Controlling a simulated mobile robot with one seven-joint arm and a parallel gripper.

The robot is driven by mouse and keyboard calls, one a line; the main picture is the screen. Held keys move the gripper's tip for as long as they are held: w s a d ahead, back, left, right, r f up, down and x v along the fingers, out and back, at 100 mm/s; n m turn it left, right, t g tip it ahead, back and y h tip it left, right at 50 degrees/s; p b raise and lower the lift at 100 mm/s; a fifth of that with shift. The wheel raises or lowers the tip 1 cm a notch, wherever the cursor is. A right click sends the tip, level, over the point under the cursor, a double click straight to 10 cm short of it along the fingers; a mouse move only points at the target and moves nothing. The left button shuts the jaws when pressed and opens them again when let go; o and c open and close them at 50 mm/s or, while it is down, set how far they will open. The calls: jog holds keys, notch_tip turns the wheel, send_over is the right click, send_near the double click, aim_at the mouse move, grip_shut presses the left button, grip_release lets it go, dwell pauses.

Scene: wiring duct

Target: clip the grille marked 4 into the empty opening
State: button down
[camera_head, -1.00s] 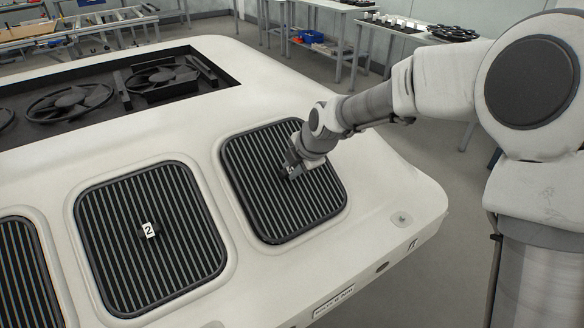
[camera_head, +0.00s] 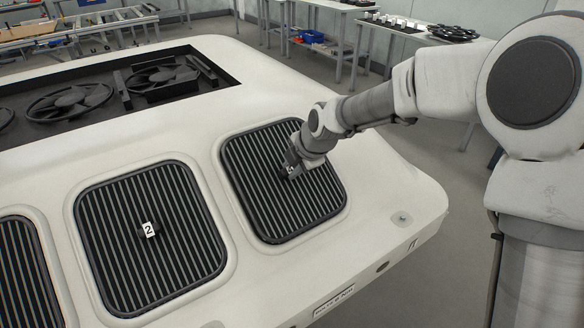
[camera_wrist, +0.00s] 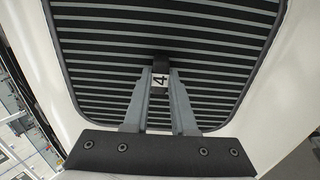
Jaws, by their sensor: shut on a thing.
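The grille marked 4 (camera_head: 290,212) is a dark, slatted, rounded square. It lies in the right-hand opening of the white panel (camera_head: 385,195), and its outline fills that opening. In the wrist view the grille (camera_wrist: 205,42) shows its slats and the white label 4 on its central knob (camera_wrist: 160,78). My gripper (camera_head: 290,170) is over the middle of the grille; in the wrist view my gripper's fingers (camera_wrist: 160,90) are shut on that knob. From these views I cannot tell whether the edge is fully seated.
The grille marked 2 (camera_head: 150,235) sits in the opening to the left, and another grille (camera_head: 25,275) is cut off at the left edge. A dark recess with fans (camera_head: 70,102) is behind. Work tables (camera_head: 330,40) stand in the background.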

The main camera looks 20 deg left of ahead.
jog(key=shift+b+x, duration=0.45)
jog(key=shift+x, duration=0.4)
jog(key=c, duration=0.6)
grip_release()
jog(key=shift+c, duration=0.2)
jog(key=p+v, duration=0.5)
jog(key=v, duration=1.2)
jog(key=shift+r+p, duration=0.15)
jog(key=shift+p, duration=0.2)
jog(key=shift+s+d, duration=0.1)
